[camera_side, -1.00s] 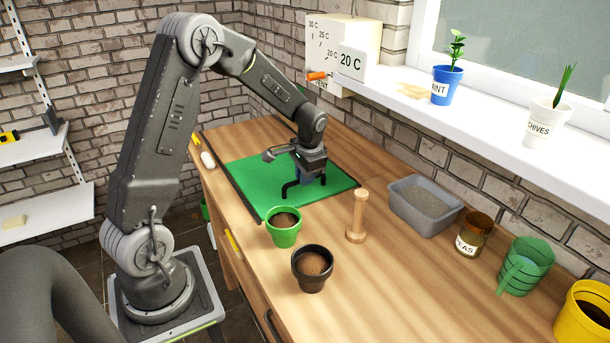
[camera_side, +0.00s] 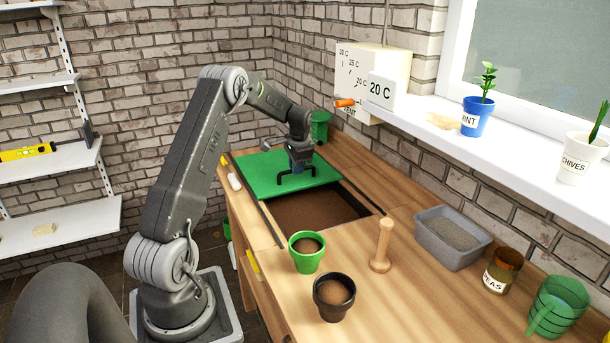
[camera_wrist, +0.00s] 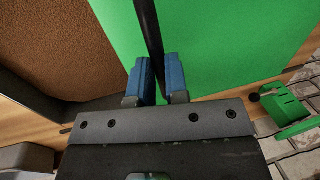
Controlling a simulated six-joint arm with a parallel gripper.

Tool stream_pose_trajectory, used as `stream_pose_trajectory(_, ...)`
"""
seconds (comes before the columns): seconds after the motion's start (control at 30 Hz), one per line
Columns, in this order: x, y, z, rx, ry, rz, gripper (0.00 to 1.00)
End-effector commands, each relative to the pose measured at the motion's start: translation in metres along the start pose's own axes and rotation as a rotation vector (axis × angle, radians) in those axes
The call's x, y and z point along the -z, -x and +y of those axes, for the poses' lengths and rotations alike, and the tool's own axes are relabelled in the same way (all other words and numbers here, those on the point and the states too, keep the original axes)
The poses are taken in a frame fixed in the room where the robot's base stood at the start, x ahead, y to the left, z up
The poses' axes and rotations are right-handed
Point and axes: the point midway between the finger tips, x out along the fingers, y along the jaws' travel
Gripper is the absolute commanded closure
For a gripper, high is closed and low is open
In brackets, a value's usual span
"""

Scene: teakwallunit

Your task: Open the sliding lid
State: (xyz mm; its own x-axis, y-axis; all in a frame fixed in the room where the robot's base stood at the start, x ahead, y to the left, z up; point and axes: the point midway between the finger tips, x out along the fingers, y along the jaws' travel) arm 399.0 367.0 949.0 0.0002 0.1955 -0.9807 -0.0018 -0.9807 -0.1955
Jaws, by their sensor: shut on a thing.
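The green sliding lid (camera_side: 265,172) lies flat in its rails on the bench, pushed toward the far end. A brown soil-filled opening (camera_side: 318,210) shows in front of it. A black bar handle (camera_side: 281,182) stands on the lid. My gripper (camera_side: 300,170) is above the lid, shut on the handle. In the wrist view the blue fingers (camera_wrist: 159,82) are on either side of the black bar (camera_wrist: 150,35), with the green lid (camera_wrist: 225,45) and the brown soil (camera_wrist: 60,40) beside it. The exact finger contact is partly hidden in the side view.
A green pot (camera_side: 306,253) and a black pot (camera_side: 333,297) stand near the opening's front edge. A wooden dibber (camera_side: 381,248) stands to their right. A grey tray (camera_side: 450,240) and a PEAS jar (camera_side: 502,270) are further right. A green container (camera_side: 320,127) stands behind the lid.

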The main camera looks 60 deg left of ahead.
Motion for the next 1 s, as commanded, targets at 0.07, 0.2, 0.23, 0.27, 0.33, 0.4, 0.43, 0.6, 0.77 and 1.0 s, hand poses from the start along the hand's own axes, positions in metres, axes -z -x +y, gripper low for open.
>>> stream_pose_trajectory(0.07,0.0004,-0.0018,-0.0082,0.001,0.001,0.002,1.00)
stream_pose_trajectory(0.2,0.0009,-0.0027,-0.0139,0.001,0.000,0.002,1.00)
stream_pose_trajectory(0.23,0.0009,-0.0027,-0.0143,0.001,0.000,0.002,1.00)
stream_pose_trajectory(0.27,0.0010,-0.0027,-0.0145,0.001,0.000,0.002,1.00)
stream_pose_trajectory(0.33,0.0011,-0.0026,-0.0146,0.001,-0.001,0.003,1.00)
stream_pose_trajectory(0.4,0.0012,-0.0026,-0.0144,0.001,-0.001,0.003,1.00)
stream_pose_trajectory(0.43,0.0012,-0.0026,-0.0144,0.001,-0.001,0.003,1.00)
stream_pose_trajectory(0.6,0.0013,-0.0025,-0.0141,0.001,0.000,0.003,0.80)
stream_pose_trajectory(0.77,0.0009,-0.0026,-0.0140,0.000,0.000,0.002,0.65)
stream_pose_trajectory(1.0,0.0006,-0.0027,-0.0140,0.000,0.000,0.001,0.60)
